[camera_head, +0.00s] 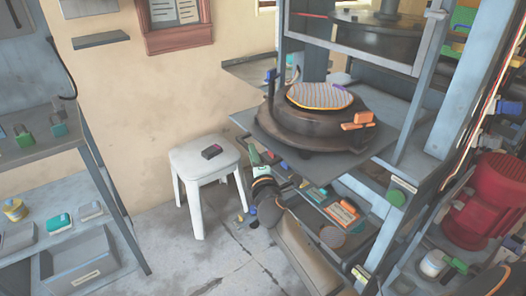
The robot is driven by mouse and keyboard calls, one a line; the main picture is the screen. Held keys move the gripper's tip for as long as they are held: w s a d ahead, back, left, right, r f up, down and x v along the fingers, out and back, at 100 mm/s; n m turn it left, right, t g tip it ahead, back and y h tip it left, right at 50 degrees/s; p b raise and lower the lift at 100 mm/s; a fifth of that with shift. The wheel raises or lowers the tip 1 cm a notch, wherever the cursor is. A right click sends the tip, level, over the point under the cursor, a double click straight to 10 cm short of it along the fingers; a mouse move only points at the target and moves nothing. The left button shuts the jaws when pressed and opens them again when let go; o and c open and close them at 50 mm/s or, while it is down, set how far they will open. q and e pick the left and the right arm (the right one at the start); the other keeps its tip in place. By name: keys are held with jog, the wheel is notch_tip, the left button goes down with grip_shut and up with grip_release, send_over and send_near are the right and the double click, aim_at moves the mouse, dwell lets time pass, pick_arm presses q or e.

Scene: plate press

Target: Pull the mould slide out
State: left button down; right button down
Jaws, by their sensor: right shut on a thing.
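The mould slide (318,170) is a flat grey plate at the press's lower opening. It carries a dark round mould (290,128). A striped, pale oval piece (320,95) lies on the mould. My right gripper (251,150) is small in the view, at the slide's near left edge, below and left of the mould. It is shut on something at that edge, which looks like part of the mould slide. The fingertips and the exact grip are hard to make out. My left gripper is not in view.
A shelf with trays and small parts (60,222) is at the left. A red motor-like cylinder (493,200) is at the right. Floor is clear between the shelf and stool.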

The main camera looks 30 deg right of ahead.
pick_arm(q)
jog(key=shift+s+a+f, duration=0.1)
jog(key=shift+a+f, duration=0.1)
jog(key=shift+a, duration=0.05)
pick_arm(e)
jog(key=a, duration=0.5)
jog(key=shift+s, duration=0.2)
jog(key=shift+d, duration=0.15)
jog(key=c, duration=1.2)
grip_release()
jog(key=shift+o, duration=0.4)
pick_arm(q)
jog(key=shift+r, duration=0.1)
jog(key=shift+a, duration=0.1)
pick_arm(e)
jog(key=shift+s, duration=0.1)
